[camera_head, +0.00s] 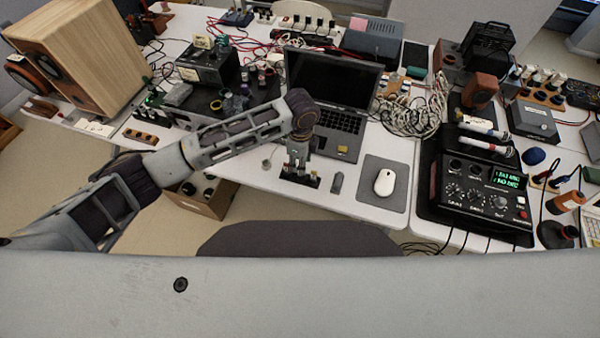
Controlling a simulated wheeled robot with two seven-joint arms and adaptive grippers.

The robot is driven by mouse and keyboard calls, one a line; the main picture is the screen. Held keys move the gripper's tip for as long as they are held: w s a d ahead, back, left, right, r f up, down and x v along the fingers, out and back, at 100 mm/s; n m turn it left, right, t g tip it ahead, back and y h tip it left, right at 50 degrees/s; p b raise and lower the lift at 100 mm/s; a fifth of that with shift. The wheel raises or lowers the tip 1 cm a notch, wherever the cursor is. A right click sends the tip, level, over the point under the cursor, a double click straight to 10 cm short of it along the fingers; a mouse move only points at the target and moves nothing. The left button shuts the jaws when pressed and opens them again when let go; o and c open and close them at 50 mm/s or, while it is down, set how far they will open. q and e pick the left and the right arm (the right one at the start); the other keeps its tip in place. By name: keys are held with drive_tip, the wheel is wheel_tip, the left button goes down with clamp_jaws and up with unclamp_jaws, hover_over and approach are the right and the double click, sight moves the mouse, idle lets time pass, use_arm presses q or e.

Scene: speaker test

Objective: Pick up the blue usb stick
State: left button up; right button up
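My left arm reaches in from the left, and my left gripper (300,177) points down at the white table's front part, just in front of the open laptop (338,122). Dark fingertip parts show low over the tabletop; whether they are apart or closed on something is too small to tell. A small grey, flat, upright-looking piece (337,183) lies just right of the gripper, apart from it; I cannot tell whether it is the usb stick. No clearly blue usb stick can be made out, and the gripper hides the table beneath it. My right gripper is not in view.
A white mouse (384,183) sits on a grey pad (369,200) to the right. A black mixer (487,197) stands farther right. Bundled cables (415,108) lie beside the laptop. A wooden speaker (85,55) stands at left. A dark chair back (300,238) is at the front edge.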

use_arm(q)
drive_tip(key=shift+f, duration=0.1)
drive_tip(key=shift+f, duration=2.55)
clamp_jaws()
